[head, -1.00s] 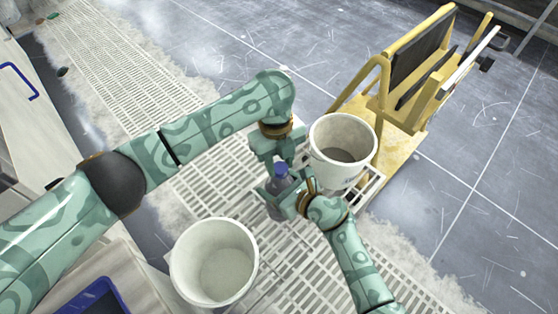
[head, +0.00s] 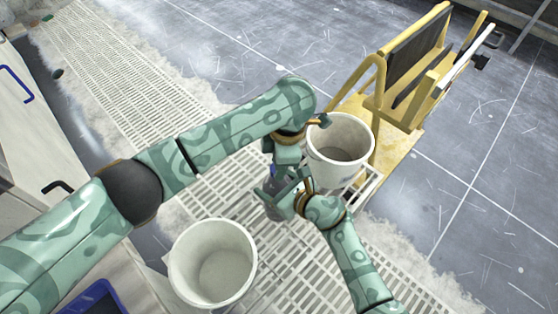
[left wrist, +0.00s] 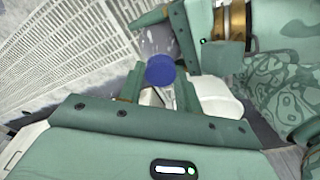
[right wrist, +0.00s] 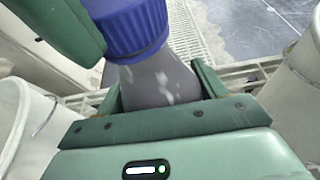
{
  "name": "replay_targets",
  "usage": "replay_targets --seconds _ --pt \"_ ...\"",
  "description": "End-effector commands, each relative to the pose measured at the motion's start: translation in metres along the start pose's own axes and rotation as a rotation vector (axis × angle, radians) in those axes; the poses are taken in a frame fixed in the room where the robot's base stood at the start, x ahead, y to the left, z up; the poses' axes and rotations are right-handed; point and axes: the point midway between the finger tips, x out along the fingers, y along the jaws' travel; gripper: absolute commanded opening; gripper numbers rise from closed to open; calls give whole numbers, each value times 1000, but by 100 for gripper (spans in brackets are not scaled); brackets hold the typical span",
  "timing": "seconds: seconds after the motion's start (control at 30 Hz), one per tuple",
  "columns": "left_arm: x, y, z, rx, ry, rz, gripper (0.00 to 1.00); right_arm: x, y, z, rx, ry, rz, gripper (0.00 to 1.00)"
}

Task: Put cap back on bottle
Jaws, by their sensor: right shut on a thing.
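My right gripper (head: 283,198) is shut on the grey translucent bottle (head: 273,207), holding it upright above the floor grating. The blue ridged cap (right wrist: 128,28) sits at the top of the bottle (right wrist: 160,82) in the right wrist view; whether it is screwed tight I cannot tell. In the head view the cap (head: 270,171) is mostly hidden by my left gripper (head: 284,165), which is just above it. In the left wrist view the round cap top (left wrist: 160,70) lies by the fingertips of my left gripper (left wrist: 158,78), with gaps on both sides, so that gripper looks open.
A white bucket (head: 314,160) stands just behind and right of the grippers. Another white bucket (head: 178,258) stands at the front left. A yellow cart (head: 392,150) is at the back right. Floor grating (head: 290,270) lies below.

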Motion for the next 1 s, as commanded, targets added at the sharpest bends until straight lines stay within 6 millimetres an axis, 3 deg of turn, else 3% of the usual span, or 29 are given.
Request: replay_targets --seconds 0.03,0.07,0.37,0.7,1.0 --pt "-1 1 0 -1 -1 2 47 0 2 -1 1 1 3 6" --pt "-1 1 0 -1 -1 2 55 0 2 -1 1 1 3 6" --pt "-2 0 0 -2 -1 0 55 0 1 -1 1 1 1 6" --pt "-41 0 -5 -2 -2 0 55 0 0 -1 1 1 0 6" --pt "-45 0 -5 -3 -1 -1 55 0 0 0 0 1 0 6"
